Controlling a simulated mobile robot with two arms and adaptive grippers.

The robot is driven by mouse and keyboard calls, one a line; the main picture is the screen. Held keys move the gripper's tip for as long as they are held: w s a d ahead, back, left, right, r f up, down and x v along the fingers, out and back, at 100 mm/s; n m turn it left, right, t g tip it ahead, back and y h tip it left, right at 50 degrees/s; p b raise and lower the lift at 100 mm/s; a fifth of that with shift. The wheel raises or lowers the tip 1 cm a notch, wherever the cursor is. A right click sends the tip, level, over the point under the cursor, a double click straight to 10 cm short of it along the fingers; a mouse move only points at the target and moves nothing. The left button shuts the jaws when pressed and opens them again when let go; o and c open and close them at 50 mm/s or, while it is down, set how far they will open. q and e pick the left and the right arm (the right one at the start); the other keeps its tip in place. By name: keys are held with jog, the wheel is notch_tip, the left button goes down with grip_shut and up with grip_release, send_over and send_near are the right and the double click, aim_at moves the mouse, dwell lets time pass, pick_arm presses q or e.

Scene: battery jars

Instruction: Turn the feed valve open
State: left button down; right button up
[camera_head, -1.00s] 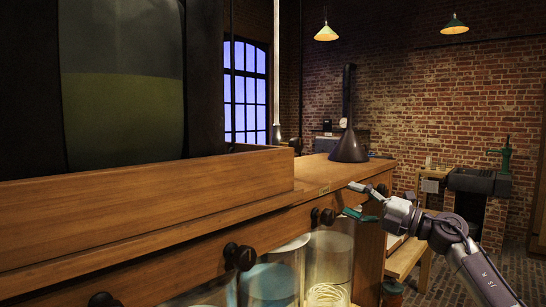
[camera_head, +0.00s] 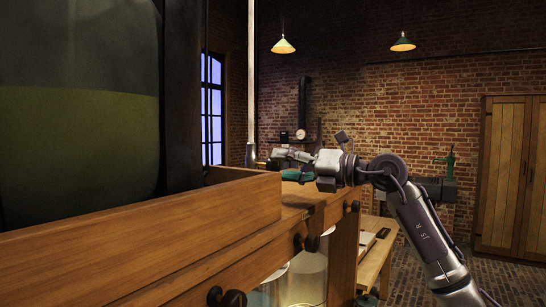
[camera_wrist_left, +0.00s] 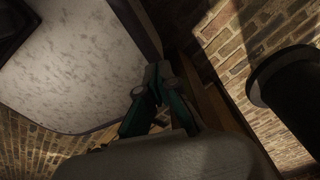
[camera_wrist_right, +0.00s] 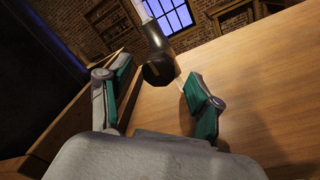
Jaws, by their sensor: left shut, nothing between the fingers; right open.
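Several dark round knobs run along the front of the wooden cabinet (camera_head: 225,230), among them one nearer knob (camera_head: 232,298) and one farther knob (camera_head: 312,242). I cannot tell which thing is the feed valve. My right gripper (camera_head: 284,166) is open and empty above the far part of the cabinet top. In the right wrist view, its spread fingers (camera_wrist_right: 148,84) point over the wooden top, with a dark flared object (camera_wrist_right: 158,68) beyond them. My left gripper (camera_wrist_left: 152,92) is shut and empty in the left wrist view, and is out of the head view.
A large glass vessel (camera_head: 80,130) with greenish liquid stands at the left. Glass jars (camera_head: 305,280) stand under the cabinet top. A pale vertical pipe (camera_head: 251,80) rises behind it. A low wooden bench (camera_head: 375,265) is at the right, with open brick floor beyond.

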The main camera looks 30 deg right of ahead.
jog(key=x, duration=0.2)
jog(key=shift+w+a+r+p, duration=0.1)
jog(key=shift+w+a+p, duration=0.1)
jog(key=shift+p, duration=0.15)
jog(key=shift+w, duration=0.2)
pick_arm(q)
jog(key=shift+w+a+r, duration=0.2)
jog(key=shift+w+r, duration=0.4)
jog(key=shift+w, duration=0.25)
jog(key=shift+s, duration=0.1)
pick_arm(e)
jog(key=shift+c, duration=1.2)
jog(key=c, duration=0.9)
pick_arm(q)
jog(key=shift+s, duration=0.3)
